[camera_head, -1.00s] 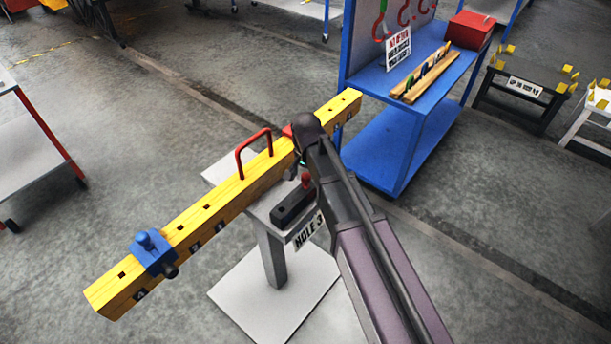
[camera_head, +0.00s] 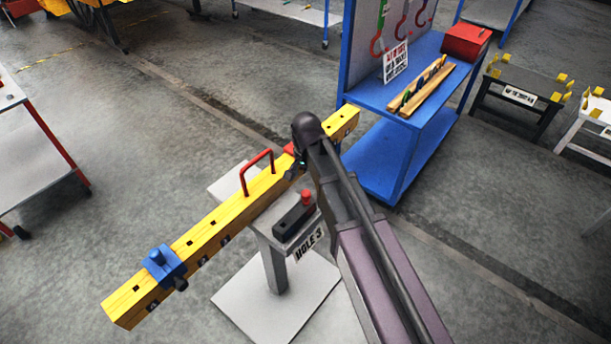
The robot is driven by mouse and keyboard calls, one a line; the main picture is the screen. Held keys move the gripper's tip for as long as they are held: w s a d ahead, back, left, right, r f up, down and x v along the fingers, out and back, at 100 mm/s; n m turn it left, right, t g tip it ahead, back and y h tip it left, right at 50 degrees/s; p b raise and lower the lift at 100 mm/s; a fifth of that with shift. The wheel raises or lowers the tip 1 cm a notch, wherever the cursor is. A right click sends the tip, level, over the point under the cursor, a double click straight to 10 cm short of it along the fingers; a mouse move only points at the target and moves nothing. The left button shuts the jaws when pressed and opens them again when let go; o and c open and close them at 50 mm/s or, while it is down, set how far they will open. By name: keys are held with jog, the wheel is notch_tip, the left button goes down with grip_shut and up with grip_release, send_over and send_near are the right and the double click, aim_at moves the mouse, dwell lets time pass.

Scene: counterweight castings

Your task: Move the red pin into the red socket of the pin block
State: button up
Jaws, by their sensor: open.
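A small dark pin block (camera_head: 291,222) lies on the grey stand, beside the long yellow beam. A red pin (camera_head: 306,197) with a round head stands upright at its right end. The block's socket colours are too small to tell. My gripper (camera_head: 292,172) is at the end of my dark arm, over the beam and a little above and left of the red pin. It is partly hidden by my wrist, looks empty, and is apart from the pin.
The yellow beam (camera_head: 215,222) carries a red handle (camera_head: 257,172) and a blue clamp (camera_head: 163,266). The grey stand (camera_head: 232,188) bears a "HOLE 3" label. A blue bench (camera_head: 420,120) stands behind right. Open floor lies to the left.

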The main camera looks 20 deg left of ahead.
notch_tip(320, 180, up, 14)
jog(key=p, duration=1.3)
dwell(1.1)
jog(key=s+d+f+b, duration=0.2)
jog(key=d+f+b, duration=0.2)
jog(key=d, duration=0.8)
jog(key=s+d+f+n+b, duration=0.1)
jog(key=d+f+b, duration=0.3)
jog(key=d, duration=0.8)
jog(key=s+d+f+b, duration=0.2)
jog(key=d+f+b, duration=0.2)
jog(key=d, duration=0.8)
jog(key=shift+s+d+f+n, duration=0.15)
jog(key=shift+s+d+n, duration=0.1)
jog(key=shift+s+n, duration=0.15)
